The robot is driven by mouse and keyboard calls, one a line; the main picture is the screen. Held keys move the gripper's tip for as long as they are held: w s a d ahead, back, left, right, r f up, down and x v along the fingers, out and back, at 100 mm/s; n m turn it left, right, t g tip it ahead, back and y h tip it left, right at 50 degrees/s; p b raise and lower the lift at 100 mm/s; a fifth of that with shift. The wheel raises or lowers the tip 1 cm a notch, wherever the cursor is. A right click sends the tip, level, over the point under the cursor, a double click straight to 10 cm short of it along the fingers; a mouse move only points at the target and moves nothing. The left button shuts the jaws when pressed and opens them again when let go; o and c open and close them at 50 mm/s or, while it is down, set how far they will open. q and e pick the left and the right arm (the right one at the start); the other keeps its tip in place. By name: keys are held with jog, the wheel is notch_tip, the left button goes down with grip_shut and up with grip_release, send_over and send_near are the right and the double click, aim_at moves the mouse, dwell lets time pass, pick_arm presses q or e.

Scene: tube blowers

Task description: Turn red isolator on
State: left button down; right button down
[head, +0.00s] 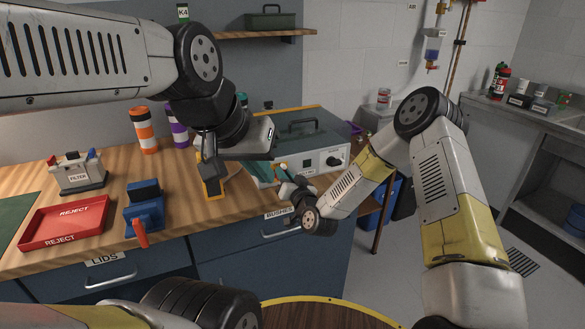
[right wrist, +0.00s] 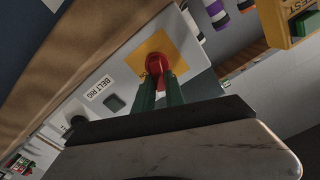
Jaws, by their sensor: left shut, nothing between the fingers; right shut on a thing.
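The red isolator (right wrist: 157,65) is a round red knob on a yellow plate (right wrist: 147,46). In the head view my right gripper (head: 284,172) is at the left end of the grey belt rig (head: 308,148) and hides the isolator. My left gripper (head: 211,178) points down above the bench, left of the rig; it is shut and empty.
A black knob (head: 333,160) is at the panel's right. A red reject tray (head: 62,224), a blue tool (head: 144,209) and a filter box (head: 78,173) are on the bench's left. Striped cups (head: 143,130) stand behind.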

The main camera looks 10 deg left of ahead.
jog(key=m, duration=0.6)
jog(key=shift+w+d+f+m, duration=0.3)
jog(key=shift+d+f, duration=0.1)
jog(key=m, duration=0.2)
jog(key=shift+f+m, duration=0.2)
jog(key=shift+m, duration=0.1)
jog(key=shift+d+f+m, duration=0.1)
jog(key=shift+f+m, duration=0.05)
jog(key=shift+m, duration=0.8)
jog(key=shift+f+m, duration=0.15)
jog(key=shift+m, duration=0.8)
jog(key=c, duration=1.4)
grip_release()
jog(key=v, duration=0.7)
jog(key=shift+s+d, duration=0.2)
jog(key=shift+s, duration=0.1)
